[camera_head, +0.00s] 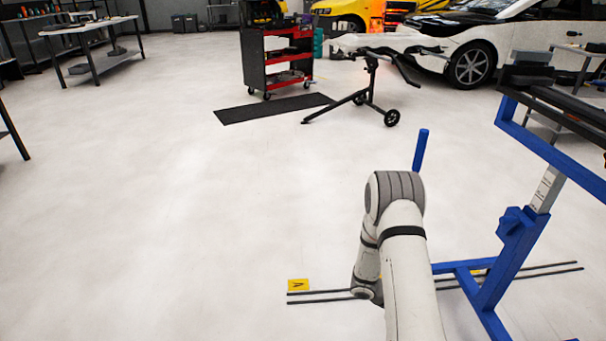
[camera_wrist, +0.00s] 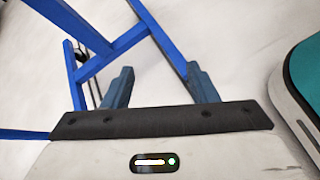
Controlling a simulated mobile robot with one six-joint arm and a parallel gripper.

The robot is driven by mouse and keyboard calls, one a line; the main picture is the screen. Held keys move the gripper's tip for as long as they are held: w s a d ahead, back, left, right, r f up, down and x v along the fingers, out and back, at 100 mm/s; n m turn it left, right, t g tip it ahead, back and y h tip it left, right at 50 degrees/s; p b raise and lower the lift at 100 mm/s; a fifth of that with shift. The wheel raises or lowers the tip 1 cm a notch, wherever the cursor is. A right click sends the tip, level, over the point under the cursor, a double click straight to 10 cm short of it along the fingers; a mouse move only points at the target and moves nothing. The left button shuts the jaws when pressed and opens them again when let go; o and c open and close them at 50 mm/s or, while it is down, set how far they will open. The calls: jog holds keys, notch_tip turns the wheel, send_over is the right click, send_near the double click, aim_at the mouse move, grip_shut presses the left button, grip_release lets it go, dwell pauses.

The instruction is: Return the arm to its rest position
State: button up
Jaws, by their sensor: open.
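My arm (camera_head: 405,250) rises from the bottom of the head view and bends at a grey-capped elbow, with the forearm hanging down behind it. My gripper is hidden in the head view. In the wrist view my gripper (camera_wrist: 162,88) shows two blue-grey fingers spread apart, with nothing between them but pale floor and part of a blue frame behind. The blue frame stand (camera_head: 507,250) is at the right in the head view, just right of my arm. It also shows in the wrist view (camera_wrist: 130,42), beyond and to the left of the fingers.
A yellow marker (camera_head: 298,285) lies by dark floor rails (camera_head: 320,298) beside my arm. A red tool cart (camera_head: 275,55), a black mat (camera_head: 272,108) and a wheeled stand (camera_head: 370,95) are further back. A workbench (camera_head: 90,27) stands far left.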

jog(key=s+a+r+m+y+p, duration=0.1)
jog(key=s+a+r+m+p, duration=0.15)
jog(key=r, duration=0.85)
jog(key=s+a+r+m+y+p, duration=0.15)
jog(key=r+p, duration=0.25)
jog(key=r, duration=0.7)
jog(key=s+a+r+m+y+p, duration=0.2)
jog(key=a+r+m+p, duration=0.1)
jog(key=r, duration=0.9)
jog(key=s+a+r+m+t+y+p, duration=0.1)
jog(key=s+a+r+p, duration=0.3)
jog(key=r, duration=0.4)
jog(key=s+a+r+m+t+y+p, duration=0.2)
jog(key=s+a+r+y+p, duration=0.1)
jog(key=r, duration=0.5)
jog(key=s+a+r+m+t+y+p, duration=0.1)
jog(key=s+a+r+p, duration=0.3)
jog(key=r, duration=0.4)
jog(key=shift+s+a+r+m+t+y+p, duration=0.2)
jog(key=shift+s+a+m+t+y+p, duration=0.15)
jog(key=shift+s+m+y, duration=0.4)
jog(key=shift+c, duration=0.2)
